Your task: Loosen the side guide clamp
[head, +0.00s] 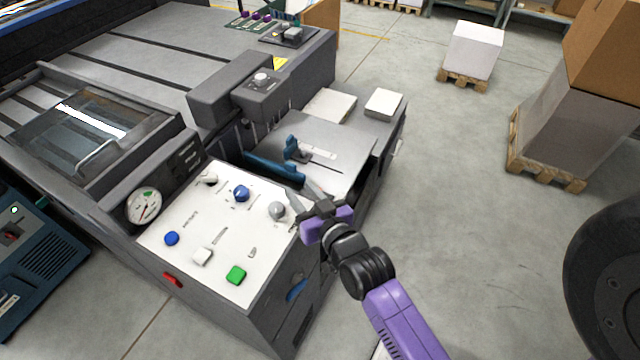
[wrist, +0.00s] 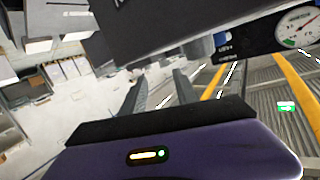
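A blue upright clamp-like part (head: 290,146) stands on the grey feed table (head: 345,143) beside a white scale strip (head: 318,150). It looks like the side guide clamp. A long blue bar (head: 272,167) lies in front of it, at the near edge of the feed table. My gripper (head: 298,186) is just nearer and a little right of the bar's end, by the white panel's upper right corner. Its two fingers are apart, with nothing between them. They also show apart in the wrist view (wrist: 157,78). The clamp cannot be made out there.
The white control panel (head: 215,228) with knobs and buttons lies left of my gripper. A grey knob (head: 278,210) is close to the fingers. A dark control box (head: 262,88) stands behind the feed table. Paper stacks (head: 383,104) lie at the table's far end.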

